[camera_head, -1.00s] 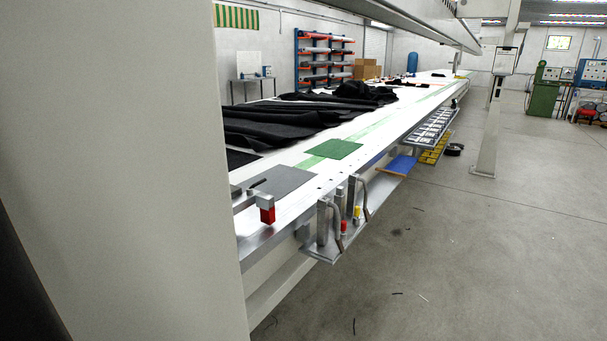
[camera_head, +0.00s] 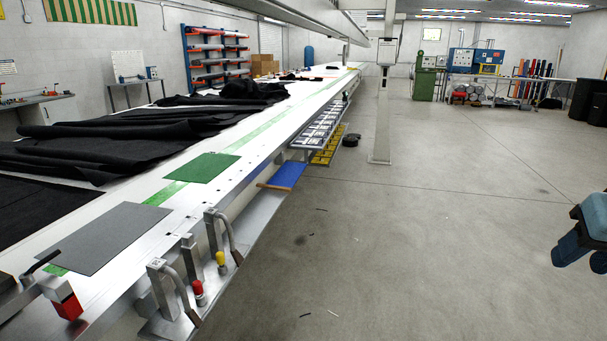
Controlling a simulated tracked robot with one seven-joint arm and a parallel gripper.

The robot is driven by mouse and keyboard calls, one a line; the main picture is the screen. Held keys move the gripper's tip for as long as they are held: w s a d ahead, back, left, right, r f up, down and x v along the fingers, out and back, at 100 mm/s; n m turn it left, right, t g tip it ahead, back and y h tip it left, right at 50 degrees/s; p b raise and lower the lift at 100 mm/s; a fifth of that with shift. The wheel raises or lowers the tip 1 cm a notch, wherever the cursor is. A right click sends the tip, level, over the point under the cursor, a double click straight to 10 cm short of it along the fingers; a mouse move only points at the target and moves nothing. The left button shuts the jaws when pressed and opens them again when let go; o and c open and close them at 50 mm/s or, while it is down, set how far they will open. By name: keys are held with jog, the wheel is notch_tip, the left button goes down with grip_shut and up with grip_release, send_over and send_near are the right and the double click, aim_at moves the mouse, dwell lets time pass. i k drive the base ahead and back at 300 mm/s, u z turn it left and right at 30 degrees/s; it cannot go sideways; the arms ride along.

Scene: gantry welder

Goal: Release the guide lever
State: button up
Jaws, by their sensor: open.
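Two upright metal levers stand on a bracket at the table's near side edge: a nearer one (camera_head: 172,288) and a farther one (camera_head: 222,235), each with a curved grey handle. A red knob (camera_head: 199,292) and a yellow knob (camera_head: 221,260) sit between them. At the lower left is a black-handled lever (camera_head: 42,262) beside a red block (camera_head: 68,306). I cannot tell which is the guide lever. My gripper (camera_head: 582,258), blue and dark, shows at the right edge, partly cut off. It is open, over the floor, well apart from the levers.
The long white table (camera_head: 140,215) runs away into the distance, with black cloth (camera_head: 130,135), a grey sheet (camera_head: 95,236) and a green sheet (camera_head: 204,167). A blue tray (camera_head: 283,176) juts from its side. A gantry post (camera_head: 381,110) stands beyond.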

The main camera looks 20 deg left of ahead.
aim_at(27, 279)
jog(key=z, duration=0.1)
jog(key=i, duration=0.35)
jog(key=u, duration=2.85)
jog(key=i, duration=1)
jog(key=z, duration=0.2)
jog(key=k, duration=0.85)
jog(key=u, duration=0.2)
